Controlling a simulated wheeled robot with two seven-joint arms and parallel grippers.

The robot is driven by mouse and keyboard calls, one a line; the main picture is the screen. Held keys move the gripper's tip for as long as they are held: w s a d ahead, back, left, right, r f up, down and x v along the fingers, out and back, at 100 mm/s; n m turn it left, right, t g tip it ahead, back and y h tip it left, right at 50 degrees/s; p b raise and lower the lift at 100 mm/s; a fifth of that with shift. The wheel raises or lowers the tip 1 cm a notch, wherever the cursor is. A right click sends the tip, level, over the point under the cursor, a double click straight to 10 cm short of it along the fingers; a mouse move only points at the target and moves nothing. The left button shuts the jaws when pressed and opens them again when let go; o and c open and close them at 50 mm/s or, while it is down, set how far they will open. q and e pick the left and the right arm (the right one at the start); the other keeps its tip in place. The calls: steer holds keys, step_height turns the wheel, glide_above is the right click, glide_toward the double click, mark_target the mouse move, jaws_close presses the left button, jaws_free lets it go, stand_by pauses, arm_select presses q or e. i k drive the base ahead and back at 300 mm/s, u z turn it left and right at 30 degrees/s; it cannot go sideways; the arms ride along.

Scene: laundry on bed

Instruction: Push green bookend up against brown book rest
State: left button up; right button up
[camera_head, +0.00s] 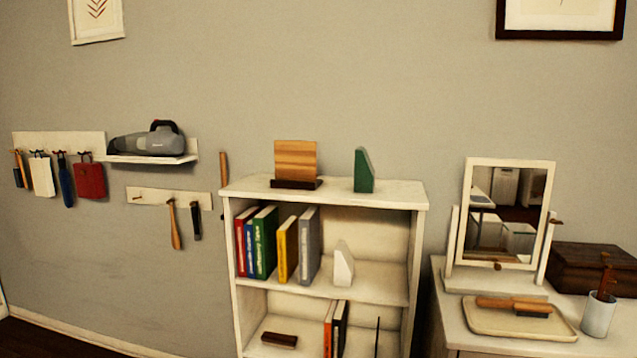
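The green bookend (363,170) stands upright on the right half of the white bookcase's top (335,193). The brown book rest (296,165) stands to its left on the same top, with a light wooden back panel and a dark base. A clear gap of bare white surface lies between the two. Neither of my grippers shows in the head view.
The bookcase shelves below hold several books (264,242) and a white bookend (343,264). To the right, a dresser carries a mirror (507,213), a tray (520,320) and a cup (599,314). A wall shelf at left holds a handheld vacuum (150,141).

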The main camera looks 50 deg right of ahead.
mark_target(364, 170)
steer(key=u, duration=0.05)
steer(key=i, duration=0.9)
steer(key=z, duration=1.05)
steer(key=i, duration=1.15)
steer(key=z, duration=1.65)
steer(key=i, duration=0.2)
